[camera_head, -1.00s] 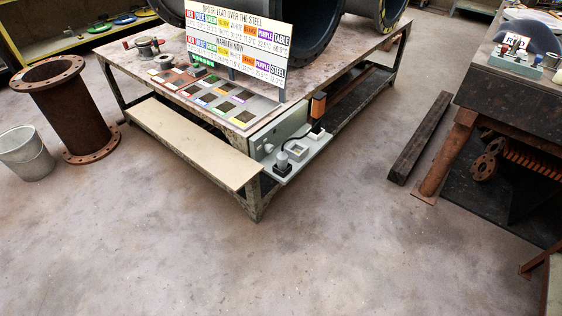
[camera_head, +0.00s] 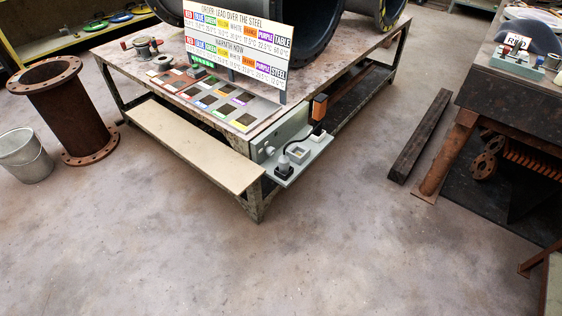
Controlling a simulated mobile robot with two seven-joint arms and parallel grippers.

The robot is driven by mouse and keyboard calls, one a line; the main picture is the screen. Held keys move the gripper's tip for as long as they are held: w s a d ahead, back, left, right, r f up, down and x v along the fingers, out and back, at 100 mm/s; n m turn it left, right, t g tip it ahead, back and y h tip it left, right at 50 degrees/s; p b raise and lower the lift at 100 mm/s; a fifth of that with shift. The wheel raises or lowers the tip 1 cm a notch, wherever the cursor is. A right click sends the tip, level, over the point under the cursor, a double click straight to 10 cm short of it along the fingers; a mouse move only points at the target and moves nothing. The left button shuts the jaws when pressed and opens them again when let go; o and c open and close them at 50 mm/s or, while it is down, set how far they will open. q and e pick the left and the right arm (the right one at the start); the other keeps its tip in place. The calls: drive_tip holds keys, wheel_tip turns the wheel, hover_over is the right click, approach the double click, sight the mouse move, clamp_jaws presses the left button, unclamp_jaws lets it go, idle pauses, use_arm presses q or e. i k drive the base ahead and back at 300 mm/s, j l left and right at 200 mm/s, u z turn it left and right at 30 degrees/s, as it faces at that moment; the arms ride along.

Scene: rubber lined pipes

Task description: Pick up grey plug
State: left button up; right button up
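A small dark grey, plug-like block (camera_head: 283,169) sits at the near left end of a pale grey shelf (camera_head: 312,152) on the workbench's near right side. It is small, and I cannot tell whether it is seated in a socket. A black cable (camera_head: 297,139) arches from near it towards an upright orange unit (camera_head: 319,107) at the bench edge. A light grey square socket box (camera_head: 299,154) is beside it on the same shelf. Neither of my grippers is in view.
The workbench (camera_head: 140,68) carries a sign board (camera_head: 237,47), coloured tiles and large black pipes. A tan plank (camera_head: 190,143) runs along its near side. A rusty flanged pipe (camera_head: 75,115) and bucket (camera_head: 24,157) stand left. A dark beam (camera_head: 420,135) lies right. The front floor is clear.

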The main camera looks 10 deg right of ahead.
sight(283, 160)
drive_tip(key=i+j+z, duration=0.2)
drive_tip(key=i+j, duration=0.7)
drive_tip(key=i, duration=0.15)
